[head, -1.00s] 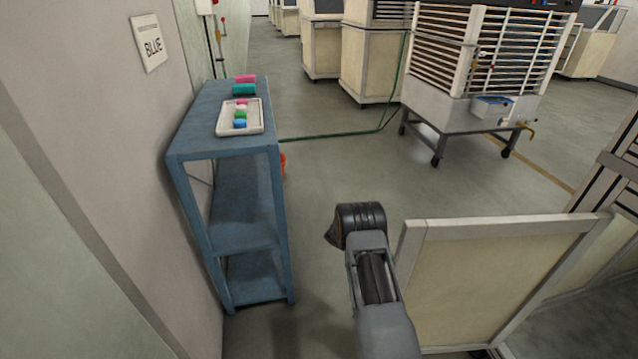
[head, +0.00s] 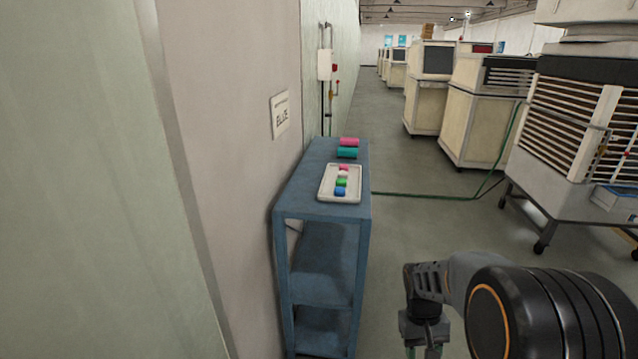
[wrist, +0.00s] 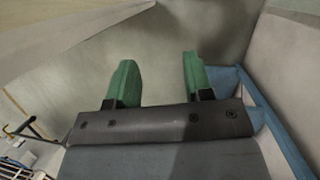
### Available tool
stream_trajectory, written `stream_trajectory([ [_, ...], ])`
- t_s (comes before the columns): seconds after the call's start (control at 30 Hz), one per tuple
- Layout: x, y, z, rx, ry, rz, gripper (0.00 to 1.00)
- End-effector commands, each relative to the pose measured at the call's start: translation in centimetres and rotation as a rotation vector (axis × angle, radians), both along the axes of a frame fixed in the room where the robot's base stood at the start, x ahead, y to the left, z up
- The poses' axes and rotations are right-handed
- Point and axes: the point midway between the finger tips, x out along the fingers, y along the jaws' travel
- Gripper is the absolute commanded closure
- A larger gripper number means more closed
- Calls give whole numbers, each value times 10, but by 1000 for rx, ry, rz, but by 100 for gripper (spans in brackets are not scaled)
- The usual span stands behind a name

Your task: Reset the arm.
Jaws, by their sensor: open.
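My gripper shows in the wrist view (wrist: 158,82) with two green fingers spread apart and nothing between them. In the head view my arm is folded at the lower right. The gripper end there is cut off by the bottom edge, with a bit of green showing. It is to the right of the blue shelf (head: 365,235), apart from it. In the wrist view, part of the blue shelf (wrist: 275,125) shows at the right, beyond the fingers.
On the shelf top a white tray (head: 326,194) holds several small coloured pieces. A pink roll (head: 349,142) and a teal roll (head: 347,153) lie behind it. A louvred machine (head: 570,120) stands right. Open floor (head: 420,225) lies between.

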Motion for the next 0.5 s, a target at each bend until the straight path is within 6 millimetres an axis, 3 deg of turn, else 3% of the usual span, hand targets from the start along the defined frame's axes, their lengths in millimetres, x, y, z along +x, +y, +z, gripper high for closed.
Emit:
stream_trajectory([
  [0.03,-6,11,39,12,-83,-12,53],
  [0.2,-25,40,112,62,-313,-38,53],
  [0.5,-51,62,202,97,-544,6,53],
])
